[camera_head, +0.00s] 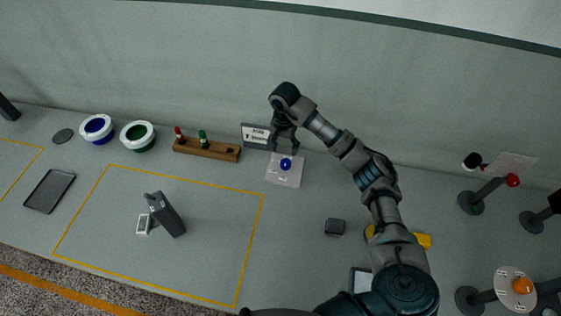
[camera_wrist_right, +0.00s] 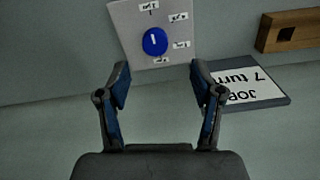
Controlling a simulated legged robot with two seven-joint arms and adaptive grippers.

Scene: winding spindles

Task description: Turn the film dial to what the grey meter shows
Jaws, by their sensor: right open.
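The dial is a blue knob (camera_head: 285,164) on a pale plate (camera_head: 284,178). In the right wrist view the knob (camera_wrist_right: 154,41) has a white pointer mark, near upright in the picture, with several small labels around it, too small to read. My right gripper (camera_head: 284,146) is over the plate, beside the knob. In the wrist view its open fingers (camera_wrist_right: 158,80) are apart and empty, short of the knob. A dark grey upright box (camera_head: 167,214) and a small white-framed device (camera_head: 143,224) stand at left; I cannot tell which is the meter, and no reading is legible.
A job sign (camera_head: 255,135) reading "7 turn..." stands just left of the dial, close to my right gripper. A wooden rack (camera_head: 207,149), two white-rimmed bowls (camera_head: 137,136) and a dark tray (camera_head: 49,191) are further left. Stands with round bases (camera_head: 471,203) are at right.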

